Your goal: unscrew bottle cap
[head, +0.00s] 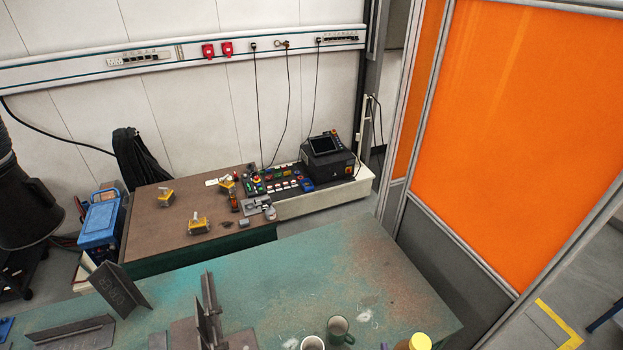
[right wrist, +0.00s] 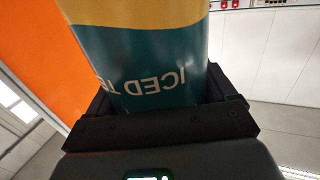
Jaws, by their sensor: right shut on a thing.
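A bottle or can with a yellow and teal label reading "ICED T…" (right wrist: 150,60) fills the middle of the right wrist view. The lettering is upside down there, and the thing's ends lie outside the picture. My right gripper (right wrist: 162,102) is shut on it, with a dark finger on each side. In the head view a yellow cap (head: 420,341) shows at the bottom edge, with a brown part beside it. The rest below is cut off, and I cannot tell whether it belongs to the held thing. My left gripper is not in view.
A green worktable (head: 270,270) spans the front. A green mug (head: 340,331) and a pale mug (head: 312,343) stand left of the yellow cap. Steel angle pieces (head: 208,312) stand farther left. A brown bench (head: 180,220) stands behind; an orange screen (head: 530,130) bounds the right.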

